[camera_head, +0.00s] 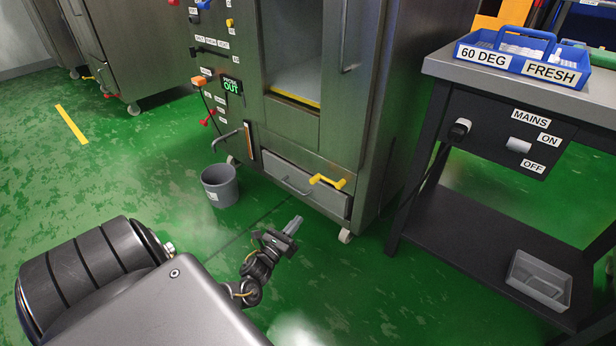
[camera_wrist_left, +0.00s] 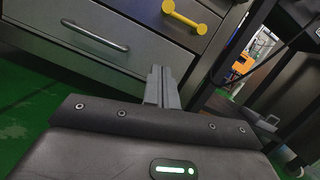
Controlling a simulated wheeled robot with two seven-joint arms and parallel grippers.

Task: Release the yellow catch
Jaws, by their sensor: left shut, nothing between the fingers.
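The yellow catch (camera_head: 328,181) is a bar-shaped handle low on the front of the steel cabinet, at the top right of a grey drawer (camera_head: 300,185). In the left wrist view the yellow catch (camera_wrist_left: 190,16) is at the top, above and beyond my fingers. My left gripper (camera_head: 293,224) is shut and empty, in front of and below the catch, apart from it. Its closed fingers also show in the left wrist view (camera_wrist_left: 161,85), pointing toward the drawer front. My right gripper is not in view.
A grey bucket (camera_head: 220,186) stands on the green floor left of the drawer. A dark bench (camera_head: 480,220) with a mains switch panel stands at the right, holding blue bins (camera_head: 505,48) and, on its lower shelf, a grey tray (camera_head: 540,278). The floor around my left gripper is clear.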

